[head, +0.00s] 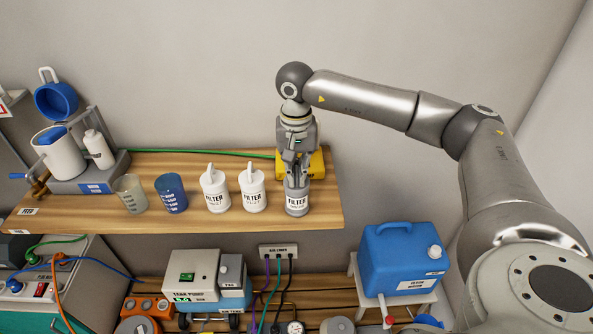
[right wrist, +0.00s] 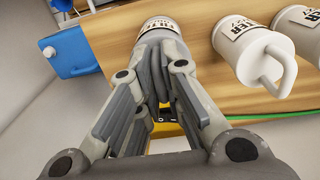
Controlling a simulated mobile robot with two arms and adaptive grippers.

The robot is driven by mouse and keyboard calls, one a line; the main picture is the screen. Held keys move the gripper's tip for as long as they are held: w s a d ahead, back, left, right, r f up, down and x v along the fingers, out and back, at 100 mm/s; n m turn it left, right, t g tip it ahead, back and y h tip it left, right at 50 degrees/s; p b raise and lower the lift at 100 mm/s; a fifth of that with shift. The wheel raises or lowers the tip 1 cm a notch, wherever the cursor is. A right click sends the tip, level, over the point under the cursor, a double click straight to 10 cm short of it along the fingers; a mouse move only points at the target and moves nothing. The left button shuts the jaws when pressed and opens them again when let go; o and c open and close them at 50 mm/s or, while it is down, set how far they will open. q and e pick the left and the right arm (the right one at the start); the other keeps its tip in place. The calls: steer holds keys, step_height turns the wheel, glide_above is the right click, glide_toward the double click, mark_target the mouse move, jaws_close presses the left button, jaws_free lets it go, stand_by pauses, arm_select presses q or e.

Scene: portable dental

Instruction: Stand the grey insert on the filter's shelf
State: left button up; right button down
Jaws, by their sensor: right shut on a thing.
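The grey insert (head: 297,197), with a white "FILTER" label, is upright at the right end of the wooden shelf (head: 318,215). My right gripper (head: 296,176) comes down from above and is shut on its top. In the right wrist view the insert (right wrist: 158,38) shows beyond the fingers (right wrist: 160,88), which cover its upper part. Its base appears at the shelf surface, but I cannot tell whether it touches. Two white filter inserts with handles, one nearer (head: 252,191) and one further left (head: 215,190), stand to its left. My left gripper is not in view.
A yellow object (head: 316,164) is behind my right gripper. A blue cup (head: 171,193), a clear cup (head: 131,194) and a white device (head: 60,155) stand further left. A blue canister (head: 400,258) stands lower right. Free shelf lies right of the grey insert.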

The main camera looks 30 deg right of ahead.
steer(key=c, duration=1.5)
jaws_free()
